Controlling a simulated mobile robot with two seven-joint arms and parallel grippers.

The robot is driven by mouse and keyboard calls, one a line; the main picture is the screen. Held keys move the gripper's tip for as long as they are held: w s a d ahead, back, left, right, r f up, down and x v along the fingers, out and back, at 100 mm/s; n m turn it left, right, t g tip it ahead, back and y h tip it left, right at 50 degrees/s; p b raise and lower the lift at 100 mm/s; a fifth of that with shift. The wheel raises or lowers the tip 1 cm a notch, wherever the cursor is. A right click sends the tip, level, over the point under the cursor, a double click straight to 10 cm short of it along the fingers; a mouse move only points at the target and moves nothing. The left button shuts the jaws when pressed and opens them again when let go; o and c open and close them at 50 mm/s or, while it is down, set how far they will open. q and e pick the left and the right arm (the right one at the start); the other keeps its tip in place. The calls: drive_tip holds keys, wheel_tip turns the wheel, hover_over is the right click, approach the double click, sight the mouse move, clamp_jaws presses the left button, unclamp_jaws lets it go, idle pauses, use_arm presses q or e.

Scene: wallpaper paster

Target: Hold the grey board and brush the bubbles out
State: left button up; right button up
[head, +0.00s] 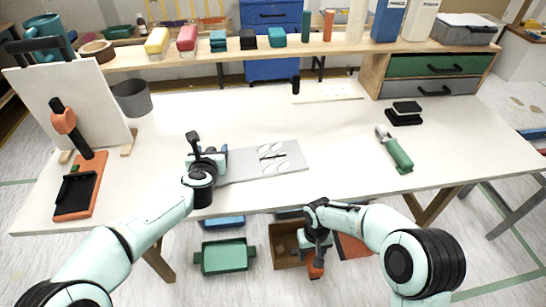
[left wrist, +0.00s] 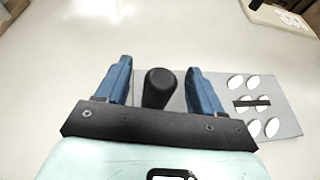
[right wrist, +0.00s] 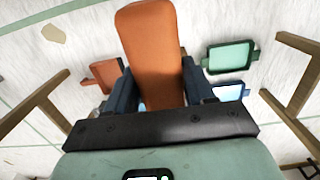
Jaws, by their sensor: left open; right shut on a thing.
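The grey board (head: 238,168) lies flat near the table's front edge, with several white oval bubbles (head: 270,152) and a thin dark strip on it. It also shows in the left wrist view (left wrist: 285,118). My left gripper (head: 207,158) is at the board's left end. Its blue fingers (left wrist: 158,85) are open on either side of a black knob (left wrist: 158,88), with gaps on both sides. My right gripper (head: 316,248) is in front of the table edge, shut on an orange block-like piece (right wrist: 153,50), perhaps the brush's handle. Any bristles are hidden.
A green-handled tool (head: 396,152) and black blocks (head: 404,112) lie to the right. A white panel with an orange-and-black tool (head: 66,122) stands at left beside a grey cup (head: 132,98). Bins (head: 225,257) sit under the table. The table's middle is clear.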

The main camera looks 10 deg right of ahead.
use_arm(q)
drive_tip(key=v, duration=1.2)
drive_tip(key=shift+s+f, duration=0.1)
drive_tip(key=shift+s, duration=0.05)
use_arm(e)
drive_tip(key=shift+s, duration=0.1)
